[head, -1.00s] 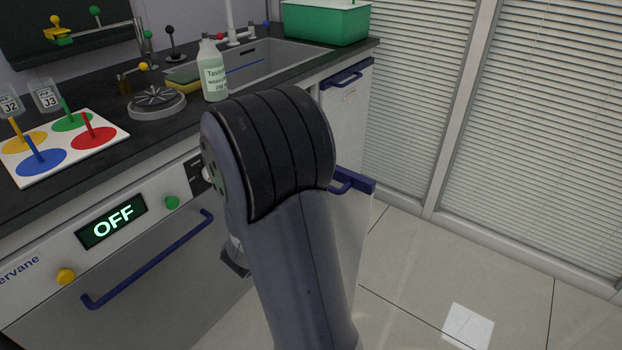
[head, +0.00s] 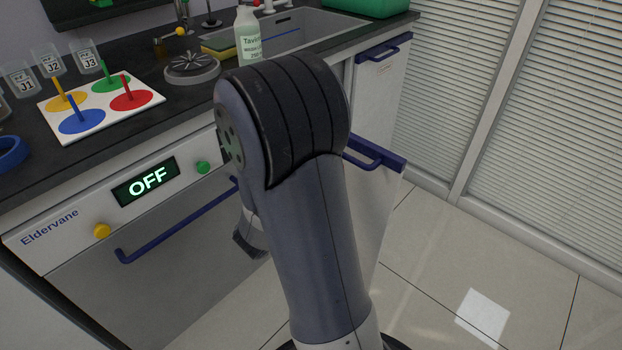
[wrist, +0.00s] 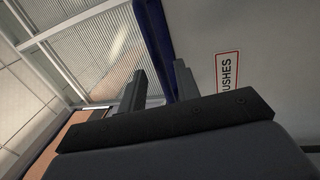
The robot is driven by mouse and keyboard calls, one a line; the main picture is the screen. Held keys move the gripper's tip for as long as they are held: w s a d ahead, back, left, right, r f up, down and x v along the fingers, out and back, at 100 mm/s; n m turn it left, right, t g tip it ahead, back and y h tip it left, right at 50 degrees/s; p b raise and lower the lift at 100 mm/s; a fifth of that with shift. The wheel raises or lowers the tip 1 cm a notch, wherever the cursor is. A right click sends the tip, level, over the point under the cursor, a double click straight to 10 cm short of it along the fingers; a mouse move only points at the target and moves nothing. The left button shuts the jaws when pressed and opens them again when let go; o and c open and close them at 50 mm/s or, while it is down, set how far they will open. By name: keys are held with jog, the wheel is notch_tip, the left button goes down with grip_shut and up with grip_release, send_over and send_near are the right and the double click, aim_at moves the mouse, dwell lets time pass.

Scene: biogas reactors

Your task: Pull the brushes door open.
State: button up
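The brushes door shows in the wrist view as a grey panel (wrist: 260,40) with a red-framed label (wrist: 228,72), of which "USHES" is readable. Its dark blue handle (wrist: 158,45) runs between the fingers of my gripper (wrist: 160,72). The fingers stand apart, with a gap between the left finger and the bar, so the gripper looks open around the handle. In the head view a pale door panel (head: 388,205) with a blue handle (head: 372,152) stands out from the cabinet front, partly behind my arm. My gripper's fingertips are hidden there.
Left of the door is an appliance with an OFF display (head: 146,182) and a blue bar handle (head: 180,222). Another blue handle (head: 385,48) is on the cabinet under the sink's right end. A bottle (head: 248,38) stands on the counter. Tiled floor (head: 490,250) to the right is clear.

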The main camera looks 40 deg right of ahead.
jog(key=v, duration=0.7)
jog(key=shift+p, duration=0.45)
jog(key=shift+b+x, duration=0.95)
jog(key=shift+x, duration=4.5)
jog(key=shift+s, duration=0.15)
